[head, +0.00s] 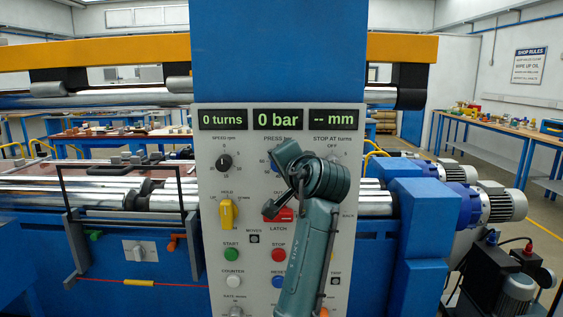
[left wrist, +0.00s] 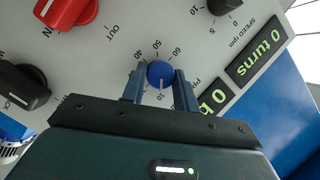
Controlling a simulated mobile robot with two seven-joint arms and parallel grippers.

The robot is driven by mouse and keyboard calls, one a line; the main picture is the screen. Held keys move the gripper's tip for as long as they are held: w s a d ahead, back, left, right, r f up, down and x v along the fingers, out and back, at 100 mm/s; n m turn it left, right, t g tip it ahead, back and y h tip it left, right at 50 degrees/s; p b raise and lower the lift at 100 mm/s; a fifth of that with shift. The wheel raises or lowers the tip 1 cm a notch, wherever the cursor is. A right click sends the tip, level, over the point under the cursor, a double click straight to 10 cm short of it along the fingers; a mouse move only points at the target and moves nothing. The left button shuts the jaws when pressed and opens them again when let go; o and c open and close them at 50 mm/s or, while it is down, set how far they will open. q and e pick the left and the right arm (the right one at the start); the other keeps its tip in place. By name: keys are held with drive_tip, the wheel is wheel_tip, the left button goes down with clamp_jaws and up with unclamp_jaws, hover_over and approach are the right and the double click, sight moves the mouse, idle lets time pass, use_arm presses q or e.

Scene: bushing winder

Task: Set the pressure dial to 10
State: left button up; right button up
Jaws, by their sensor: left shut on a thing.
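The blue pressure dial (left wrist: 160,71) sits on the grey panel under the PRESS bar label. My left gripper (left wrist: 160,84) has one finger on each side of the dial and is shut on it. A pale line on the dial points down the left wrist picture, toward a partly hidden number. In the head view my left arm and gripper (head: 288,165) cover most of the dial. The pressure display (head: 278,119) reads 0 bar. My right gripper is in neither view.
The black speed dial (head: 224,162) and yellow HOLD switch (head: 226,214) are left of my arm. A red knob (head: 280,215) is below the pressure dial, partly behind my arm. The green START button (head: 231,254) and red STOP button (head: 279,254) are lower down.

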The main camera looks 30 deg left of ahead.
use_arm(q)
drive_tip(key=shift+n, duration=0.4)
drive_tip(key=o, duration=1)
drive_tip(key=b+v, duration=0.2)
drive_tip(key=v, duration=1.1)
drive_tip(key=shift+s+r+b, duration=0.1)
drive_tip(key=shift+r+b, duration=0.05)
drive_tip(key=shift+b, duration=0.15)
